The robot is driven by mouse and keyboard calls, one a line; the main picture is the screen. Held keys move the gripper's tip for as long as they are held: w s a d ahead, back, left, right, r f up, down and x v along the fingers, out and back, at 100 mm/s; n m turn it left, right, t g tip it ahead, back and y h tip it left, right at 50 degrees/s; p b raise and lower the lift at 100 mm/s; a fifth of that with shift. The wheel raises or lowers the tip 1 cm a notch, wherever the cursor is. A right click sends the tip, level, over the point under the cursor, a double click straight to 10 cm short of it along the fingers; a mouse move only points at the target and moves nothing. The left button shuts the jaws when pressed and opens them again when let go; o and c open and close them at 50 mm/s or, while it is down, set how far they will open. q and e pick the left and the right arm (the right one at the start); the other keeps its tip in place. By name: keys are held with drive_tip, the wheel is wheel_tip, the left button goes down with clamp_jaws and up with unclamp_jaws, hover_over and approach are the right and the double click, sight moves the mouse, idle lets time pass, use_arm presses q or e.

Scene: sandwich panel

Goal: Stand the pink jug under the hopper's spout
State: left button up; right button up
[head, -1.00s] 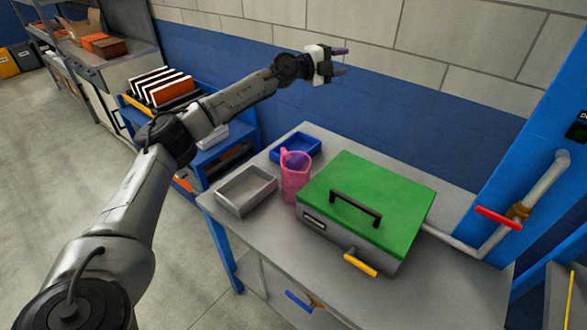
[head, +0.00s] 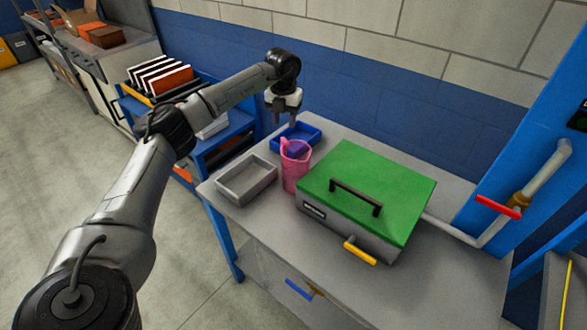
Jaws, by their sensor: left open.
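The pink jug (head: 294,175) stands upright on the grey table, between a grey tray and the green-lidded box. Its handle side faces left and back, and its rim is open at the top. My left gripper (head: 283,119) is open and empty. It points down above and behind the jug, over the near-left part of the blue tray, apart from the jug. My right gripper is not in view. I cannot make out a hopper or its spout in this view.
The green-lidded box (head: 372,195) with a black handle and yellow lever stands right of the jug. The grey tray (head: 247,195) is left of it, the blue tray (head: 310,133) behind. A pipe with a red valve handle (head: 497,207) is at right. The front right of the table (head: 440,285) is clear.

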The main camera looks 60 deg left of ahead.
use_arm(q)
drive_tip(key=b, duration=0.2)
hover_over(284, 152)
drive_tip(key=f, duration=0.7)
drive_tip(key=shift+d+f, duration=0.25)
drive_tip(key=shift+f, duration=0.1)
drive_tip(key=shift+s+f+b, duration=0.15)
drive_tip(key=shift+f+b, duration=0.75)
drive_tip(key=shift+f, duration=1.7)
drive_tip(key=shift+c, duration=0.8)
drive_tip(key=c, duration=0.6)
clamp_jaws()
